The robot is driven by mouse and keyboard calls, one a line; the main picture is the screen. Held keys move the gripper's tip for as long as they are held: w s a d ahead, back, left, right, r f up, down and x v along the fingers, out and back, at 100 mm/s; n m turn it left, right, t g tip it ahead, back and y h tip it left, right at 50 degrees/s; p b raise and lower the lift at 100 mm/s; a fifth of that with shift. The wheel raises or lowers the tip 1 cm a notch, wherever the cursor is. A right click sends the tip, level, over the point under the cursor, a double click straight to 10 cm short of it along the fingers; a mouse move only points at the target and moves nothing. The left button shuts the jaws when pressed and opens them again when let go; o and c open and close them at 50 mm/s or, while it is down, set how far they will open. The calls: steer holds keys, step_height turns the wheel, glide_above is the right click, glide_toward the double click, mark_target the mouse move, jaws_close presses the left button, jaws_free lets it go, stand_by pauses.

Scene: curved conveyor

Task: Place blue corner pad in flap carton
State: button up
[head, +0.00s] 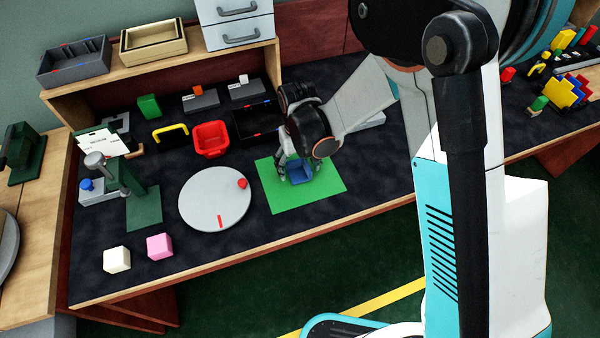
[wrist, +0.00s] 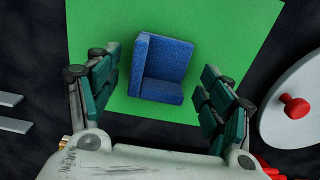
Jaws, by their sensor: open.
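The blue corner pad (head: 300,178) lies on the green mat (head: 328,183) in the head view. In the wrist view the blue corner pad (wrist: 163,88) shows a raised wall along its left and far sides. My gripper (head: 297,161) is over the mat, pointing down at the pad. In the wrist view the gripper (wrist: 162,82) is open, one green-padded finger on each side of the pad with a gap to both. Whether the fingertips are down at the pad's height is unclear. I cannot make out a flap carton for certain; my arm hides part of the table.
A round grey disc (head: 212,200) with a red knob (head: 242,183) stands left of the mat. A red bin (head: 210,139) and a black tray (head: 258,124) are behind. White (head: 117,259) and pink (head: 160,246) cubes lie at the front left.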

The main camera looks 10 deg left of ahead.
steer(key=shift+f, duration=0.4)
steer(key=shift+r, duration=0.1)
steer(key=c, duration=0.9)
steer(key=shift+r, duration=0.1)
